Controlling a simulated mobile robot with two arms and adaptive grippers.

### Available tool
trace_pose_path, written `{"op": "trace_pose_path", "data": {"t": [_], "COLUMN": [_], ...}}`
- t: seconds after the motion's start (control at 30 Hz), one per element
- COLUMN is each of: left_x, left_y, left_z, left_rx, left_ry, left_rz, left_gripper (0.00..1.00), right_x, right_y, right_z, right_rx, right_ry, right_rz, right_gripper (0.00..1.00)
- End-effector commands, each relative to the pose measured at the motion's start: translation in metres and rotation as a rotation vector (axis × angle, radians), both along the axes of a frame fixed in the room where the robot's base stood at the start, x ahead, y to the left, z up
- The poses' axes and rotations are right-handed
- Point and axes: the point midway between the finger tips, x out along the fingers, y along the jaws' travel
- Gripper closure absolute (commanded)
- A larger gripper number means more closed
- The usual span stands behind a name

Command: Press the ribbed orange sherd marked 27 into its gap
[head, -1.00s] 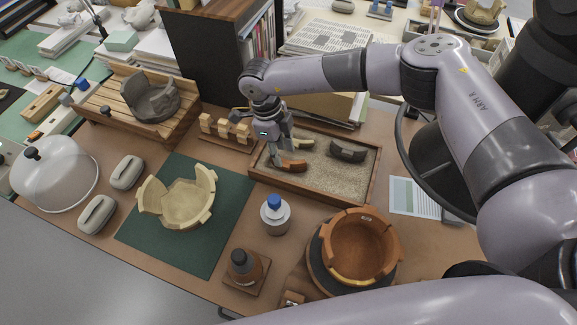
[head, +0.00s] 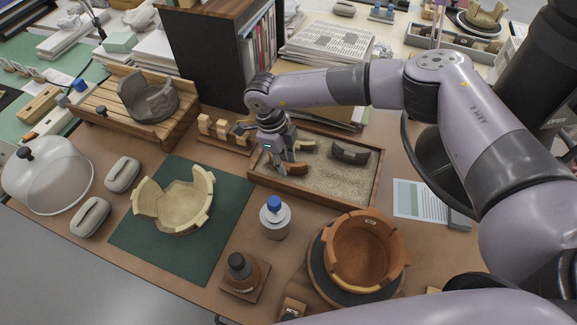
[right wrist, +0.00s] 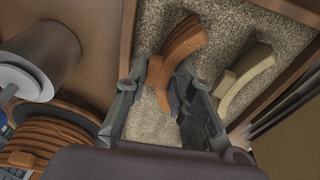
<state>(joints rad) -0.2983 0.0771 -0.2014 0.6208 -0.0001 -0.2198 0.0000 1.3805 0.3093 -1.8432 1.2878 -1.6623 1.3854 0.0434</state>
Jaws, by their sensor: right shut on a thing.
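The ribbed orange sherd (head: 297,169) is in the sand tray (head: 327,200) at the tray's left end; its number is not readable. In the right wrist view the curved sherd (right wrist: 186,38) has one end between the fingers. My right gripper (head: 286,163) points down into the tray and is shut on this sherd. It also shows in the right wrist view (right wrist: 158,78). The orange bowl (head: 365,252), with an uneven, notched rim, sits on a dark round stand at the front right; its ribbed wall shows in the right wrist view (right wrist: 45,135). My left gripper is not in view.
A dark sherd (head: 350,152) and a cream sherd (head: 303,146) lie in the same tray. A cream broken bowl (head: 172,207) sits on a green mat (head: 222,225).

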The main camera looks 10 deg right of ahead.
Motion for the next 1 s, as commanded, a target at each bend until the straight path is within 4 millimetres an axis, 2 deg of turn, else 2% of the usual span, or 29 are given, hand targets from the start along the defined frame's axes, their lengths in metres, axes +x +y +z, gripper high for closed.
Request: {"op": "trace_pose_path", "data": {"t": [0.1,0.27,1.0], "left_x": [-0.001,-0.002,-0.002], "left_y": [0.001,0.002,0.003], "left_z": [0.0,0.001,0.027], "left_rx": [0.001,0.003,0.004], "left_ry": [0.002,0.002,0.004], "left_rz": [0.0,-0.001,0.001], "left_gripper": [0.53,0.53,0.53], "right_x": [0.0,0.0,0.0], "right_y": [0.0,0.0,0.0], "right_z": [0.0,0.002,0.045], "right_rx": [0.0,0.0,0.0], "right_ry": [0.0,0.0,0.0], "right_rz": [0.0,0.0,0.0], "right_gripper": [0.97,0.97,0.97]}}
